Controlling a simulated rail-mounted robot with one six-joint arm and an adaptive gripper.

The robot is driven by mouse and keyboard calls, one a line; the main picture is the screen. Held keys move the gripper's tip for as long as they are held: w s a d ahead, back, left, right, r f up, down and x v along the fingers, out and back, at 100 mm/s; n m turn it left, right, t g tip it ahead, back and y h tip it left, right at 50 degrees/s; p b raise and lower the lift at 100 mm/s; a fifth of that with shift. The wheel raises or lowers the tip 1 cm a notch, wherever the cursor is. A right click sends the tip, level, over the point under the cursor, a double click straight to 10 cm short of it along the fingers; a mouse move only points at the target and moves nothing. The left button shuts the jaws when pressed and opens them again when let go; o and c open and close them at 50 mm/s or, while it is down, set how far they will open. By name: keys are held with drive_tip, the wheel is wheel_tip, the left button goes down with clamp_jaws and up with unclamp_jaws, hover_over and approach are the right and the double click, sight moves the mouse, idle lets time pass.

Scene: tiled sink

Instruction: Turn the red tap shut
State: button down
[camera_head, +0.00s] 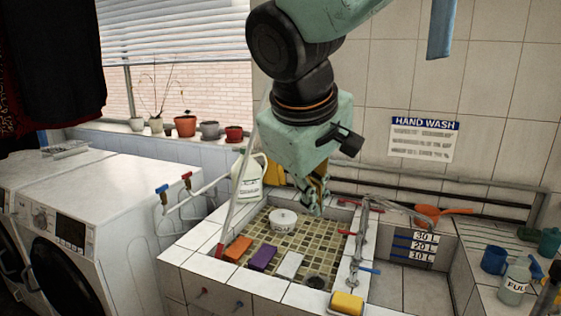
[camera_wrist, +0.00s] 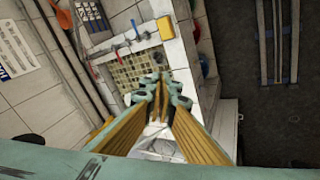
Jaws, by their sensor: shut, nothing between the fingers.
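The sink faucet is a grey metal fitting on the right rim of the tiled sink (camera_head: 283,296). Its red tap handle (camera_head: 346,233) points left over the basin, and a blue handle (camera_head: 369,270) sits nearer the front. A second red tap (camera_head: 187,176), beside a blue one (camera_head: 162,189), is on the wall pipes left of the sink. My gripper (camera_head: 318,208) points down above the back right of the basin, just left of the faucet. Its fingers are shut and empty, apart from the red handle. In the wrist view, the fingertips (camera_wrist: 152,82) meet over the basin.
In the basin lie a white round tub (camera_head: 283,219) and orange, purple and white blocks. A yellow sponge (camera_head: 347,302) sits on the front right rim. A white jug (camera_head: 248,180) stands behind left. Bottles and a blue mug (camera_head: 494,260) stand on the right counter.

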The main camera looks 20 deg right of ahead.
drive_tip(key=s+a+f+m+y, duration=0.1)
drive_tip(key=s+a+f+m, duration=0.1)
drive_tip(key=s, duration=0.8)
drive_tip(key=s+a+f+m+y, duration=0.2)
drive_tip(key=s+f, duration=0.1)
drive_tip(key=s, duration=0.8)
drive_tip(key=shift+s+a+g+y, duration=0.3)
drive_tip(key=c, duration=3.4)
unclamp_jaws()
